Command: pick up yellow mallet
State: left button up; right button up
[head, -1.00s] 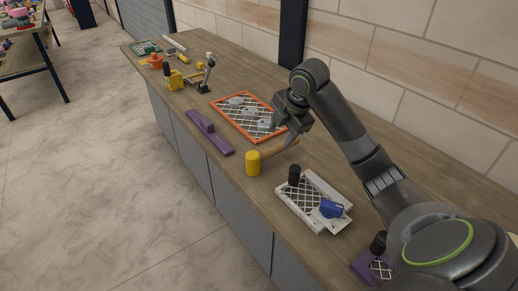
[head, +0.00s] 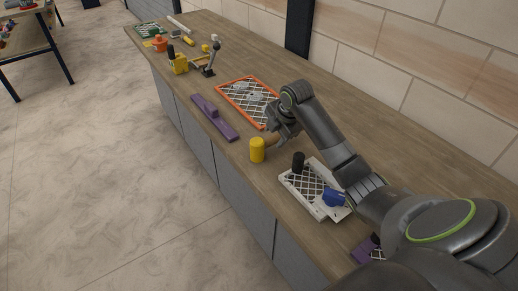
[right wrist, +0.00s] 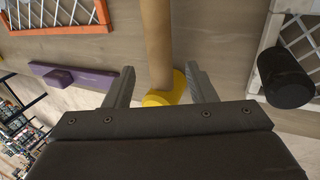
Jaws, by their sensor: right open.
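The yellow mallet (head: 257,150) sits near the front edge of the wooden counter, its short yellow head standing like a cylinder and its wooden handle (head: 273,140) pointing away toward the wall. My right gripper (head: 283,130) is above the handle and hides part of it. In the right wrist view the open jaws (right wrist: 162,82) straddle the line of the handle (right wrist: 156,40), with the yellow head (right wrist: 166,92) showing between the fingertips. I cannot tell whether a finger touches it. My left gripper is out of view.
An orange-framed mesh panel (head: 229,84) lies behind the gripper. A purple tool (head: 214,118) lies left of the mallet. Open counter (head: 420,160) lies along the wall.

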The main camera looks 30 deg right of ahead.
aim_at(273, 138)
jog(key=shift+p+x, duration=0.4)
jog(key=shift+x, duration=2)
jog(key=shift+d, duration=0.2)
grip_shut()
